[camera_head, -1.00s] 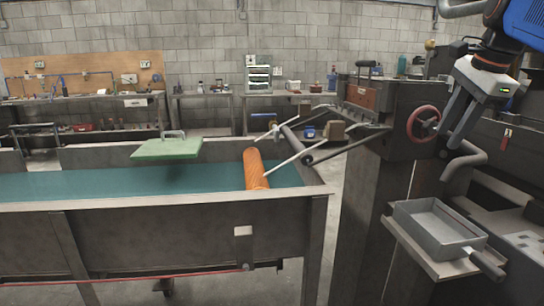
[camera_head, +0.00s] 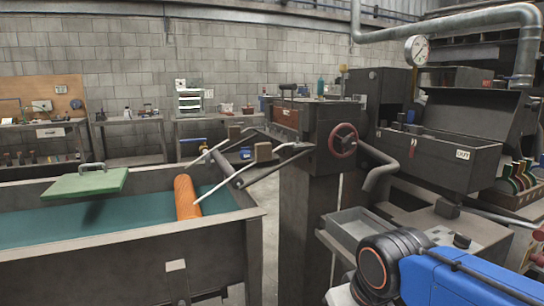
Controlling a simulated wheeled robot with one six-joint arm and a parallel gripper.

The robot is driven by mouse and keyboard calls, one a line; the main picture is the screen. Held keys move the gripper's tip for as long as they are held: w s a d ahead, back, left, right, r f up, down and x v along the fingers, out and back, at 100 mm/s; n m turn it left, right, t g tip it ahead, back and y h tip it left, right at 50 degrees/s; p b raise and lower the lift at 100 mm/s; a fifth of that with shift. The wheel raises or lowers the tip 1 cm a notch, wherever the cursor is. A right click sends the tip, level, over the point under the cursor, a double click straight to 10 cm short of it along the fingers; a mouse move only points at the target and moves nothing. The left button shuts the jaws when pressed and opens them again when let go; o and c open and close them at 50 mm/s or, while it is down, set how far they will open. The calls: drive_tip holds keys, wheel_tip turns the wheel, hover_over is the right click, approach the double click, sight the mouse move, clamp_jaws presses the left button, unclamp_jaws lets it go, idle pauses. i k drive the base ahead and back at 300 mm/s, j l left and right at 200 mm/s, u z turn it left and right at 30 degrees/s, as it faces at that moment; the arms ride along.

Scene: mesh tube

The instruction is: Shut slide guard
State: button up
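No part in view is marked as the slide guard, and I cannot tell for sure which one it is. A green plate with a grey handle (camera_head: 87,184) is at the left, over the trough (camera_head: 125,270). An orange mesh tube (camera_head: 186,198) leans at the trough's right end, beside pale rods. At the right, a dark machine box labelled OUT (camera_head: 440,160) has a raised, tilted panel (camera_head: 483,122) behind it. My gripper is not in view; only my blue arm link and dark joint show at the lower right.
A machine head with a red handwheel (camera_head: 343,140) stands on a column at the middle. A grey tray (camera_head: 360,227) sits below it, close to my arm. A bent pipe (camera_head: 380,165) sticks out beside the handwheel. Free floor shows right of the trough.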

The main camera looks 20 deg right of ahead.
sight(498, 116)
drive_tip(key=z, duration=1.7)
